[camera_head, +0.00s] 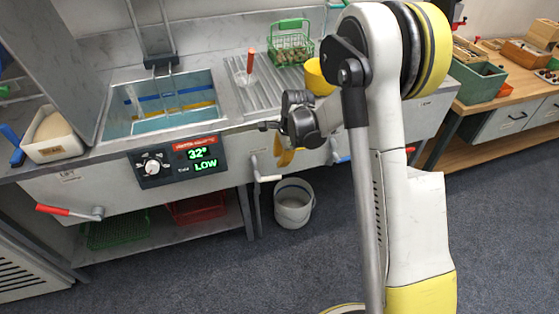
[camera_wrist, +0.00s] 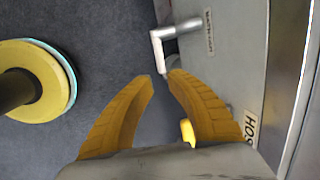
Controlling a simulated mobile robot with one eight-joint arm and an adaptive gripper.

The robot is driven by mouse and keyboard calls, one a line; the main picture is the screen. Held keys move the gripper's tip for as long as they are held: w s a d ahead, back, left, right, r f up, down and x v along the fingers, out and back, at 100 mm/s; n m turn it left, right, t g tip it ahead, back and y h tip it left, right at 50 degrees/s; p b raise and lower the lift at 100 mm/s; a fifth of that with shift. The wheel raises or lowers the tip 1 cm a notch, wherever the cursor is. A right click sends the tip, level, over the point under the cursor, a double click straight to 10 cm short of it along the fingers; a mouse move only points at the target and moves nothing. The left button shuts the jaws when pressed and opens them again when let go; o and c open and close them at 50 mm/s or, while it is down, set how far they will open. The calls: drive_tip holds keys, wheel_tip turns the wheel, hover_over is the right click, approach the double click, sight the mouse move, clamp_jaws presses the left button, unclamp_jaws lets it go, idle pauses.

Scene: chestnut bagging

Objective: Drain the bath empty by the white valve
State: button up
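The bath (camera_head: 118,128) is a sunken basin at the left of the metal counter, with bluish water and blue and yellow bands inside. The white valve (camera_head: 268,178) is a lever on the counter front, right of the display; it shows as an L-shaped white handle in the wrist view (camera_wrist: 172,34). My gripper (camera_head: 285,155) is beside it, to its right in the head view. In the wrist view its yellow fingers (camera_wrist: 159,77) are apart, with a narrow gap between the tips. The lever lies just beyond the tips, not between them.
A display (camera_head: 181,162) reads 32° and LOW. A red-handled lever (camera_head: 68,211) is at the front left. A white bucket (camera_head: 293,205) stands on the floor below the counter. A green basket (camera_head: 290,45) and a yellow cup (camera_head: 318,77) stand on the counter.

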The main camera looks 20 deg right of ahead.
sight(276, 179)
drive_tip(key=shift+d+r+p, duration=0.1)
drive_tip(key=shift+r+p, duration=0.3)
drive_tip(key=shift+p, duration=0.15)
clamp_jaws()
drive_tip(key=x, duration=0.3)
drive_tip(key=b+x, duration=0.1)
drive_tip(key=x, duration=0.7)
drive_tip(key=shift+s+d+f, duration=0.25)
drive_tip(key=shift+s+f, duration=0.1)
